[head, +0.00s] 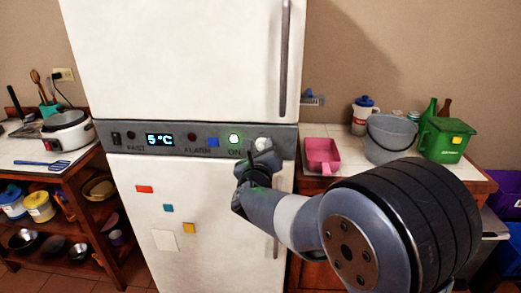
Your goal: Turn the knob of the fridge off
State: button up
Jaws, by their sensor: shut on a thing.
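The white fridge (190,62) stands in the middle of the head view, with a grey control panel (176,150) between its upper and lower doors. A pale round knob (262,142) is at the panel's right end. A green light (235,139) glows left of it, above the word "ON". The display (160,140) reads 5 °C. My gripper (262,152) is at the panel, shut on the knob. The fingers cover the knob's lower part, so its exact angle cannot be told.
Long handles run down the fridge doors' right side; my arm partly hides the lower one. At right, a counter holds a pink scoop (322,155), grey bucket (391,138) and green bin (446,139). At left, a shelf unit holds a white cooker (68,133).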

jog(key=c, duration=0.3)
jog(key=shift+n, duration=0.3)
